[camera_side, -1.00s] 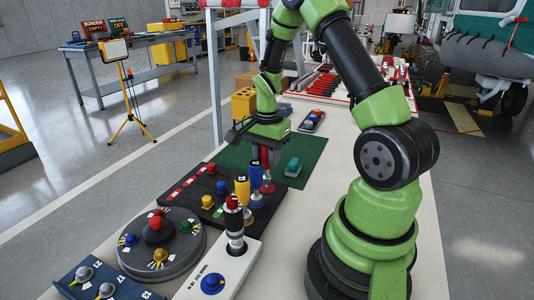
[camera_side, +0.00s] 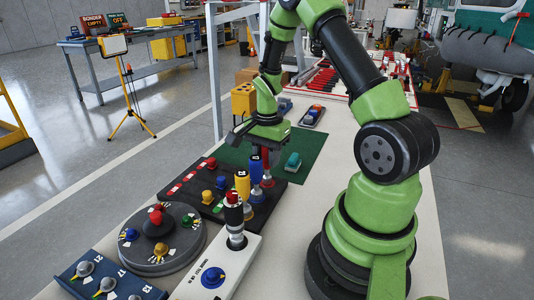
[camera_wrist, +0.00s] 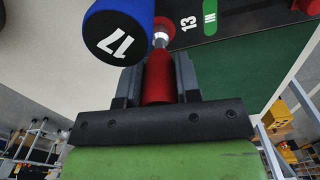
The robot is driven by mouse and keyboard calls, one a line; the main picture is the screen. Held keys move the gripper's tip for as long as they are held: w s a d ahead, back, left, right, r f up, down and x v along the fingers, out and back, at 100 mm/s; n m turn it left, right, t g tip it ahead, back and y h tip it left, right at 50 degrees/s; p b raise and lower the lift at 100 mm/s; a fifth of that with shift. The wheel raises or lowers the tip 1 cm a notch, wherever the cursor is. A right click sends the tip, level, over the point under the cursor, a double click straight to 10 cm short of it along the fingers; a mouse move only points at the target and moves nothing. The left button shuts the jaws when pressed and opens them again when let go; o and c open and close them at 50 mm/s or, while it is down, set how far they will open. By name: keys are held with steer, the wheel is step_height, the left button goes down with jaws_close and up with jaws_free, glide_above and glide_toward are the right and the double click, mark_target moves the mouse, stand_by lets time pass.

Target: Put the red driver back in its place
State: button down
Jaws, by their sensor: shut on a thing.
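My gripper (camera_side: 266,150) is shut on the red driver (camera_side: 266,166), which stands upright below it at the far right end of the black rack (camera_side: 222,208). In the wrist view the red handle (camera_wrist: 158,78) lies between my two fingers, and its metal shaft points at a red spot on the rack, near a "13" and a green "IN" label (camera_wrist: 209,17). I cannot tell how deep the tip sits. The blue driver (camera_side: 256,166), marked 17 in the wrist view (camera_wrist: 117,32), stands close beside it. The yellow driver (camera_side: 242,185) stands nearer the camera.
Several coloured knobs sit on the rack. A green mat (camera_side: 302,150) with a teal block (camera_side: 292,161) lies behind.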

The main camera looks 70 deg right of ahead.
steer(key=c, duration=0.7)
jaws_free()
steer(key=shift+c, duration=0.2)
steer(key=shift+r, duration=0.1)
steer(key=shift+r, duration=3.7)
